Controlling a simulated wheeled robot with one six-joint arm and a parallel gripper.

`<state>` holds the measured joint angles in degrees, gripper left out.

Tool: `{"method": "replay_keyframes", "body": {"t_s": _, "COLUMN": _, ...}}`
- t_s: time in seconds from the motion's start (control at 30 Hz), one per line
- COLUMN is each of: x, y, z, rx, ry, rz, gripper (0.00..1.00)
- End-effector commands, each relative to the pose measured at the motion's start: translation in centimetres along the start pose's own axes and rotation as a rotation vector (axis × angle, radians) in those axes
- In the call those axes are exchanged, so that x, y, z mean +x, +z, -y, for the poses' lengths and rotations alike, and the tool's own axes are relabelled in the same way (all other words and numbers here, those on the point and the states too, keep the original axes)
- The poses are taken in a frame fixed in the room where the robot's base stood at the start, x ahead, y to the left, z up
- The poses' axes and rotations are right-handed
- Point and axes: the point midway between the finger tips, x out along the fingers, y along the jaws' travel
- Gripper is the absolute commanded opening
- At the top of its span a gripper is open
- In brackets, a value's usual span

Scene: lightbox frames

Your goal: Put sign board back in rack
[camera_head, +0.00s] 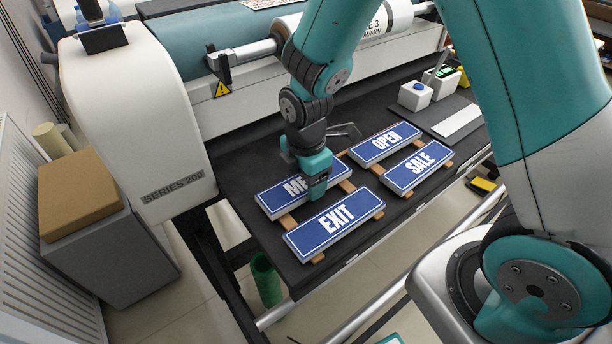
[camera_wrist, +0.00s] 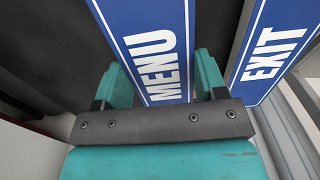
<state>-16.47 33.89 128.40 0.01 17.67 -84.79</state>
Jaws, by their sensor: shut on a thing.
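Several blue sign boards with white lettering lie on a wooden slatted rack (camera_head: 347,186) on the black table. The board under my gripper (camera_head: 313,180) is the MENU board (camera_head: 275,196), partly hidden by the gripper in the head view. In the wrist view the MENU board (camera_wrist: 150,52) runs between my two teal fingers, which are shut on it. The EXIT board (camera_head: 335,224) lies in front of it and shows at the right of the wrist view (camera_wrist: 268,55). The OPEN board (camera_head: 385,143) and SALE board (camera_head: 417,166) lie to the right.
A large roller machine (camera_head: 135,110) stands behind and left of the table (camera_head: 235,160). A small white box with a blue button (camera_head: 415,96) and a pale flat strip (camera_head: 457,121) are at the right. A cardboard box (camera_head: 78,190) sits on a grey cabinet at left.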

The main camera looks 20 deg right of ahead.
Motion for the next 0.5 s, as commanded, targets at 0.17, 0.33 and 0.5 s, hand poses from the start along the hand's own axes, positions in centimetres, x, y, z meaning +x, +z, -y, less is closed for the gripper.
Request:
{"method": "replay_keyframes", "body": {"t_s": 0.17, "x": -0.06, "y": 0.01, "z": -0.01, "rx": 0.0, "ry": 0.0, "rz": 0.0, "gripper": 0.35}}
{"method": "replay_keyframes", "body": {"t_s": 0.33, "x": -0.06, "y": 0.0, "z": 0.0, "rx": 0.0, "ry": 0.0, "rz": 0.0, "gripper": 0.68}}
{"method": "replay_keyframes", "body": {"t_s": 0.5, "x": -0.06, "y": 0.0, "z": 0.0, "rx": 0.0, "ry": 0.0, "rz": 0.0, "gripper": 0.95}}
